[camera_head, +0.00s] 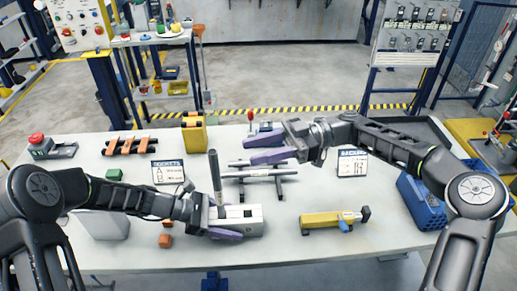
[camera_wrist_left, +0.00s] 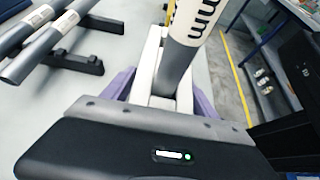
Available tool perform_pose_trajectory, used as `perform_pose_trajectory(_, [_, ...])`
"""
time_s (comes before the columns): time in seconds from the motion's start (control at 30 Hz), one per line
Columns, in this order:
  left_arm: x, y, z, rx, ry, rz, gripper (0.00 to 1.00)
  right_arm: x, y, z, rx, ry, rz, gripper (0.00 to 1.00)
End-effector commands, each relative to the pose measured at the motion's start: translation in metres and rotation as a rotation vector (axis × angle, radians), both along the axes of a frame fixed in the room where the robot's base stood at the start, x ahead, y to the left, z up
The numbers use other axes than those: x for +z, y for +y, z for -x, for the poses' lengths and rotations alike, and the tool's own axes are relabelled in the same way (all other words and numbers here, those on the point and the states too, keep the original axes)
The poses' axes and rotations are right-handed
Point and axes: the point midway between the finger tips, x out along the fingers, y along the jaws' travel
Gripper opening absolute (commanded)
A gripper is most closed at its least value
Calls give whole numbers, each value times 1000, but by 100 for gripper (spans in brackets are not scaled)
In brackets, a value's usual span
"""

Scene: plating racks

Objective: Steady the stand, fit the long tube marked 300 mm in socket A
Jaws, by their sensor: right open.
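The white stand (camera_head: 252,226) is on the table at centre-left, with a dark hole in its top right part. A dark grey tube (camera_head: 215,172) stands nearly upright in its left part, leaning slightly. In the left wrist view the tube (camera_wrist_left: 178,62) shows "mm"; the number is out of frame. I cannot read the socket's letter or tell how deep the tube sits. My left gripper (camera_head: 222,221) has its purple fingers on both sides of the stand, which also shows in the left wrist view (camera_wrist_left: 145,70). My right gripper (camera_head: 266,148) is open and empty, above and behind the stand.
Other tubes lie on a black rack (camera_head: 279,187) behind the stand. A sockets card (camera_head: 168,172) and another card (camera_head: 352,163) stand on the table. A yellow tool (camera_head: 325,220) and blue crate (camera_head: 421,206) are right.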

Motion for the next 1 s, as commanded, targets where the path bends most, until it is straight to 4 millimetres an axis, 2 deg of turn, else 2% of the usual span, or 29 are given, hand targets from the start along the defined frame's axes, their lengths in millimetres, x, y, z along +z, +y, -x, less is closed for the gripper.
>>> perform_pose_trajectory(0.13, [0, 0, 0, 0, 0, 0, 80, 0, 0, 0, 0, 0, 0, 41])
perform_pose_trajectory(0.4, [0, 1, 0, 0, 0, 0, 80, 0, 0, 0, 0, 0, 0, 41])
perform_pose_trajectory(0.57, [5, 9, -1, 1, -2, -1, 80, 0, 0, 0, 0, 0, 0, 41])
perform_pose_trajectory(0.67, [12, 22, -1, 3, -3, -2, 80, 0, 0, 0, 0, 0, 0, 41])
perform_pose_trajectory(1.0, [44, 82, -1, 3, -1, -2, 80, 0, 0, 0, 0, 0, 0, 41])
